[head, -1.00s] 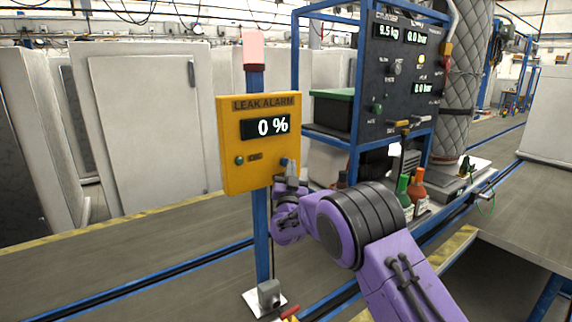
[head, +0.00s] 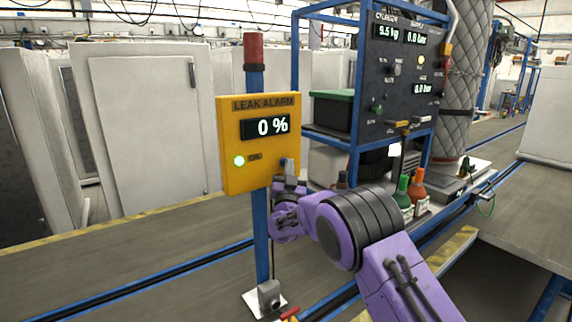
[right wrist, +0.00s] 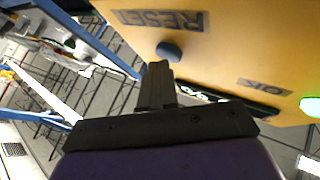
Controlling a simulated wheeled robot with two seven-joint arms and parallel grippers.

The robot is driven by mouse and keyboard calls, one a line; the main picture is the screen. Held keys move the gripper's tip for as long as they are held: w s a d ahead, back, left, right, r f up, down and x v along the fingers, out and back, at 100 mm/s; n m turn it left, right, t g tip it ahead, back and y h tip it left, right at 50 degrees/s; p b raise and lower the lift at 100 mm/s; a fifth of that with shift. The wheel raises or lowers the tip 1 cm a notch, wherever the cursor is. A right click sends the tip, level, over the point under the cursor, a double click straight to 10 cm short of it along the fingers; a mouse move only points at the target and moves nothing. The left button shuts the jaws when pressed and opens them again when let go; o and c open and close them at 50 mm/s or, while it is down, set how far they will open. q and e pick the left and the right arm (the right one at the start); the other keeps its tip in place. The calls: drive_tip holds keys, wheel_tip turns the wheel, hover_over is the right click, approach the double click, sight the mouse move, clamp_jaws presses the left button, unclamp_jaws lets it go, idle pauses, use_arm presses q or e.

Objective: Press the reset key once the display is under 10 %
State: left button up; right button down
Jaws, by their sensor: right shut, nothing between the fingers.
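The yellow LEAK ALARM box (head: 230,180) is on a blue post. Its display (head: 265,126) reads 0 %. The green OK lamp (head: 239,161) is lit; it also glows at the right edge of the right wrist view (right wrist: 311,106). The beacon (head: 253,48) on top is dark red and unlit. The dark blue round reset key (right wrist: 168,50) sits by the RESET label (right wrist: 160,20). My right gripper (right wrist: 158,70) is shut and empty, its tip right at the key; I cannot tell whether they touch. In the head view the gripper (head: 289,170) partly hides the key. My left gripper is out of view.
A blue rack with a dark gauge panel (head: 392,80) stands close on the right. Green and orange bottles (head: 416,188) stand below it. Grey cabinets (head: 150,120) are behind the post. The floor left of the post is clear.

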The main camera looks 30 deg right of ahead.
drive_tip(key=shift+s, duration=0.8)
drive_tip(key=s, duration=0.5)
drive_tip(key=shift+d, duration=0.25)
idle(0.4)
